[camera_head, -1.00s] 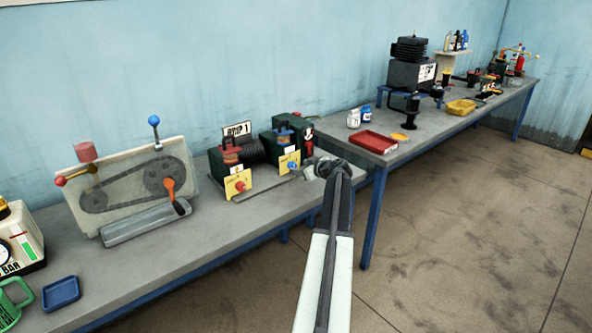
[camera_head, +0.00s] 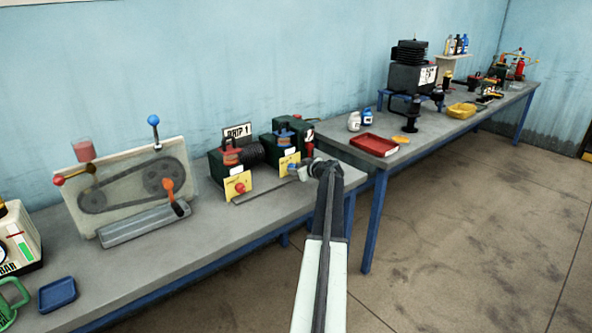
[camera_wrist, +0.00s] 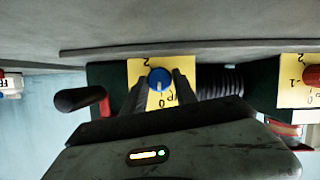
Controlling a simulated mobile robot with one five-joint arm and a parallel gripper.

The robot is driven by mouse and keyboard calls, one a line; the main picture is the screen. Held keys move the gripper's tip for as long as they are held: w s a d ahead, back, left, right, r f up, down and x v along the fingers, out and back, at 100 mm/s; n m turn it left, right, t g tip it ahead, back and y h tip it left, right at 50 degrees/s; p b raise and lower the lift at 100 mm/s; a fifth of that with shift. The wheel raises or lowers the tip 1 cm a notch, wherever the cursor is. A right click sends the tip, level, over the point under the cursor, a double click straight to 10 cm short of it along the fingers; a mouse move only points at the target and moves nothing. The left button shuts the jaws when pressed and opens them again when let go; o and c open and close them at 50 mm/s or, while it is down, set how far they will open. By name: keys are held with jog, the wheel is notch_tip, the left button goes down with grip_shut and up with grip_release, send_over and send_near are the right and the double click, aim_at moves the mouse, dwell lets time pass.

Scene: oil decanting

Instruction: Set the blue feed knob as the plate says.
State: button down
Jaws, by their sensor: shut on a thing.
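In the wrist view the blue feed knob (camera_wrist: 159,77) sits on a yellow dial plate (camera_wrist: 138,68), seen upside down, with a 2 above and a 0 below. A light mark on the knob appears to point toward the 0. My gripper (camera_wrist: 160,86) is shut on the knob, one finger at each side. In the head view my gripper (camera_head: 303,171) reaches the yellow dial plate (camera_head: 288,162) of the right green unit and mostly hides the knob. The white sign plate (camera_head: 237,131) behind reads "DRIP 1".
A second green unit to the left has a red knob (camera_head: 240,188) on its yellow plate; this red knob also shows in the wrist view (camera_wrist: 313,76). A belt-drive panel (camera_head: 125,185) stands further left. A red tray (camera_head: 373,145) lies on the right table.

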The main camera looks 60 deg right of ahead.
jog(key=shift+s, duration=0.1)
jog(key=shift+d+m+y, duration=0.2)
jog(key=shift+m+y, duration=0.6)
jog(key=shift+m, duration=0.2)
jog(key=shift+d+f+m+t+y+b, duration=0.1)
jog(key=shift+f+m+t+y+b, duration=0.1)
jog(key=shift+m+t+y+b, duration=0.75)
jog(key=m+y, duration=0.1)
jog(key=m, duration=0.2)
jog(key=shift+f+b, duration=0.15)
jog(key=shift+b, duration=0.25)
jog(key=shift+s+m+t+y+b, duration=0.1)
jog(key=shift+m+t+y+b, duration=0.45)
jog(key=shift+m+b, duration=0.5)
jog(key=c, duration=1)
grip_release()
jog(key=shift+r, duration=0.2)
jog(key=shift+o, duration=0.2)
jog(key=shift+d+m, duration=0.1)
jog(key=shift+m, duration=0.2)
